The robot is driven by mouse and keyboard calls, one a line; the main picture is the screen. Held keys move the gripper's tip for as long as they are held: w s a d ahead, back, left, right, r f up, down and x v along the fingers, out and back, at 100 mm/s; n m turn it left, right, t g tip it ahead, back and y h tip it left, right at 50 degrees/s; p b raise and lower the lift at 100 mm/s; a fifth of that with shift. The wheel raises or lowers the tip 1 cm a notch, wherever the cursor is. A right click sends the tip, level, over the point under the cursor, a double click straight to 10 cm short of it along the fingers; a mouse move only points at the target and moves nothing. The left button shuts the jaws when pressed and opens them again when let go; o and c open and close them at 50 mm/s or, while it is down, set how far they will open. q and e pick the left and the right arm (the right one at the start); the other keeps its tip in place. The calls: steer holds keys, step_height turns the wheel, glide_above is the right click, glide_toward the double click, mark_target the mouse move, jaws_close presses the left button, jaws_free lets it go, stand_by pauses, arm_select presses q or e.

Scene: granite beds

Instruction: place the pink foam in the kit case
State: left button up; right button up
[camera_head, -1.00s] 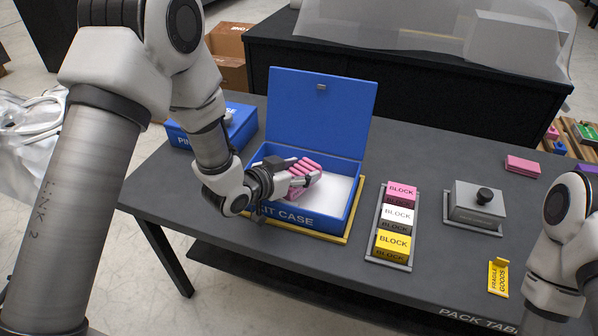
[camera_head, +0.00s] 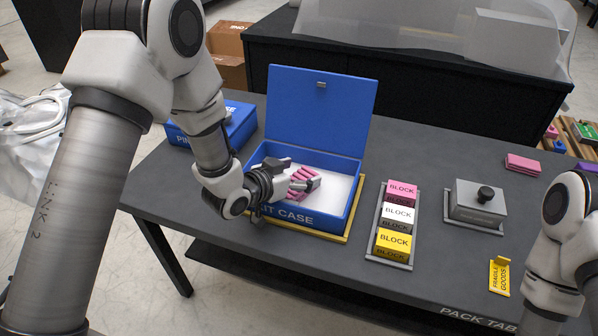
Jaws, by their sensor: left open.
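The blue kit case (camera_head: 308,217) stands on the table with its lid up and a white floor showing inside. The pink foam (camera_head: 299,187) is in the case's left part, partly hidden by my left gripper. My left gripper (camera_head: 300,177) reaches into the case from the left, with its open fingers around the foam. I cannot tell whether the fingers touch it. My right arm shows at the right edge, but its gripper is out of view.
A closed blue case (camera_head: 238,125) stands at the back left. A tray of pink, white and yellow blocks (camera_head: 397,215) is right of the kit case. Farther right are a grey lidded box (camera_head: 477,210), a yellow sign (camera_head: 499,277) and a pink block (camera_head: 522,163).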

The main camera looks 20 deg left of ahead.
arm_select(q)
steer(key=shift+r, duration=0.35)
steer(key=p+v, duration=0.3)
steer(key=v, duration=0.9)
steer(key=shift+r, duration=0.3)
